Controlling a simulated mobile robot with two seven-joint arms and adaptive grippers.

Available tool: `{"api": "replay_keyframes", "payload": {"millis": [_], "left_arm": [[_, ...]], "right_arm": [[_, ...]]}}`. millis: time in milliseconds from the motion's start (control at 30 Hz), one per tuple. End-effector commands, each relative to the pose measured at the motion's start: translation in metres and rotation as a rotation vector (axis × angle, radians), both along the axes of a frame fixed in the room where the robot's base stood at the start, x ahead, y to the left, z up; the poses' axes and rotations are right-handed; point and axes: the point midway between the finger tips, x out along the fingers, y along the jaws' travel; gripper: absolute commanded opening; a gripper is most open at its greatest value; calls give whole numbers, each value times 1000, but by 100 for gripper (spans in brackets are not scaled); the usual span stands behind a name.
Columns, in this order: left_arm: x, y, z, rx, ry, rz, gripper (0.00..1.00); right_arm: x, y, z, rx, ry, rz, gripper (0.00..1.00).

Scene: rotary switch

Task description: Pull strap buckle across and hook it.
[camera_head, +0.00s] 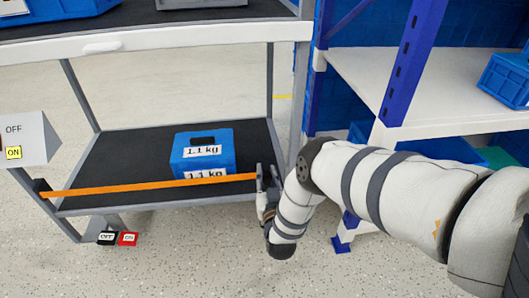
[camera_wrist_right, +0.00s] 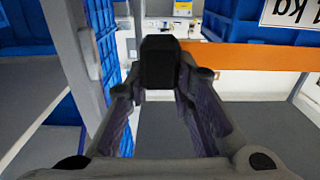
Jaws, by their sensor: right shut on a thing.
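An orange strap (camera_head: 150,186) is stretched across the front of the cart's lower shelf, from a dark mount (camera_head: 42,189) at the left post to my right gripper. My right gripper (camera_head: 264,178) is at the shelf's right front corner, close to the cart's right post. In the right wrist view, its fingers (camera_wrist_right: 163,95) are shut on a black buckle (camera_wrist_right: 159,62), and the strap (camera_wrist_right: 250,55) runs off to the right. The buckle is hard to make out in the head view. I cannot make out a hook at the right post. My left gripper is not in view.
A blue crate (camera_head: 202,150) labelled 1.1 kg stands on the dark lower shelf (camera_head: 110,160) behind the strap. A white shelf unit with a blue upright (camera_head: 410,60) stands close on the right. An OFF/ON switch box (camera_head: 25,138) is at the left.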

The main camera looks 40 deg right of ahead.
Motion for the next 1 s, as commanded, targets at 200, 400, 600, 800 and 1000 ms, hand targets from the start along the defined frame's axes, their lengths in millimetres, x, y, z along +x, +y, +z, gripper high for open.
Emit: {"api": "replay_keyframes", "payload": {"millis": [200, 400, 600, 800, 1000], "left_arm": [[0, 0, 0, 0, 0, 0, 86], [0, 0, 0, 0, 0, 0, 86], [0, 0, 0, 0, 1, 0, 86], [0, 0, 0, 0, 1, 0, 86], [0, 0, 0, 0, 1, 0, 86]], "right_arm": [[-1, 0, -1, 1, 4, 0, 43], [0, 0, -1, 0, 2, 0, 43], [-15, 11, -2, 2, 7, 1, 43], [-60, 42, -2, 2, 8, 2, 43], [-93, 63, -1, 1, 5, 0, 43]]}}
